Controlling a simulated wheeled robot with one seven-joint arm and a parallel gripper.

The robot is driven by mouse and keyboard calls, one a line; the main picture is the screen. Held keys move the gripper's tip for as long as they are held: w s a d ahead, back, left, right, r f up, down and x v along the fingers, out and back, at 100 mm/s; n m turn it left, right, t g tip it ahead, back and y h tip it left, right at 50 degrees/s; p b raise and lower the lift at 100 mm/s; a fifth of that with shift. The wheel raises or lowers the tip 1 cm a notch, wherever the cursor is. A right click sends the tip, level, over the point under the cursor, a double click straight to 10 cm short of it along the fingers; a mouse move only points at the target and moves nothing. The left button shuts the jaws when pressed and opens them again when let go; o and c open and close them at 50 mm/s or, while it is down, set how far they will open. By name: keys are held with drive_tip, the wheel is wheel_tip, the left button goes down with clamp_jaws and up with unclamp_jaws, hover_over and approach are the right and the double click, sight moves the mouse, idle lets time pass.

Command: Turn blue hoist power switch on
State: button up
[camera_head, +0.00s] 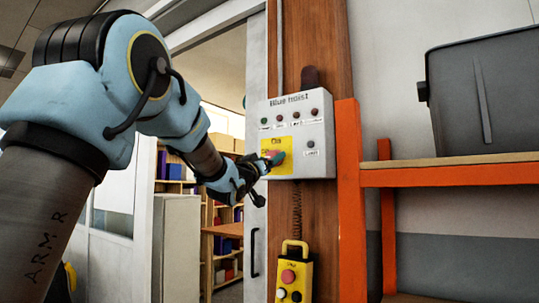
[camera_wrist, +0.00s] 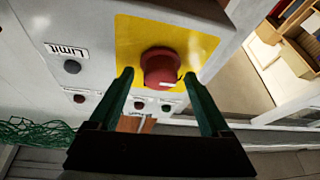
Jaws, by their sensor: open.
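The grey control box labelled "Blue hoist" (camera_head: 313,160) is fixed to a wooden post in the head view. Its yellow plate (camera_head: 276,143) carries a red rotary switch, largely covered by my gripper there. In the wrist view the red switch knob (camera_wrist: 160,68) stands out from the yellow plate (camera_wrist: 205,42). My gripper (camera_head: 278,158) is at the box front. In the wrist view its green fingers (camera_wrist: 158,76) are open, one on each side of the knob, with small gaps. I cannot tell the switch's setting.
Small indicator buttons (camera_head: 296,115) and a "Limit" button (camera_wrist: 71,67) are close by on the box. A yellow pendant (camera_head: 294,275) hangs below. An orange-framed shelf (camera_head: 440,178) with a dark bin (camera_head: 485,95) stands right. A doorway opens left.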

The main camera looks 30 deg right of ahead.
drive_tip(key=shift+d, duration=0.1)
drive_tip(key=shift+c, duration=0.3)
clamp_jaws()
idle(0.4)
drive_tip(key=shift+w+f+m+b, duration=0.1)
drive_tip(key=shift+f+m+b, duration=0.05)
drive_tip(key=shift+m+b, duration=0.4)
drive_tip(key=m+g+b, duration=0.1)
drive_tip(key=m+g, duration=0.1)
drive_tip(key=m, duration=0.3)
drive_tip(key=m+g+h+b, duration=0.1)
drive_tip(key=m+g+b, duration=0.1)
drive_tip(key=m, duration=0.4)
drive_tip(key=m+g+h+b, duration=0.1)
drive_tip(key=m+g+b, duration=0.1)
drive_tip(key=m+g, duration=0.2)
drive_tip(key=shift+w+a+r+m, duration=0.2)
drive_tip(key=shift+w+r+m, duration=0.1)
drive_tip(key=shift+m, duration=0.65)
drive_tip(key=m+g+y+p, duration=0.1)
drive_tip(key=m+g, duration=0.1)
drive_tip(key=m, duration=0.3)
drive_tip(key=shift+m, duration=0.4)
drive_tip(key=shift+m+y, duration=0.3)
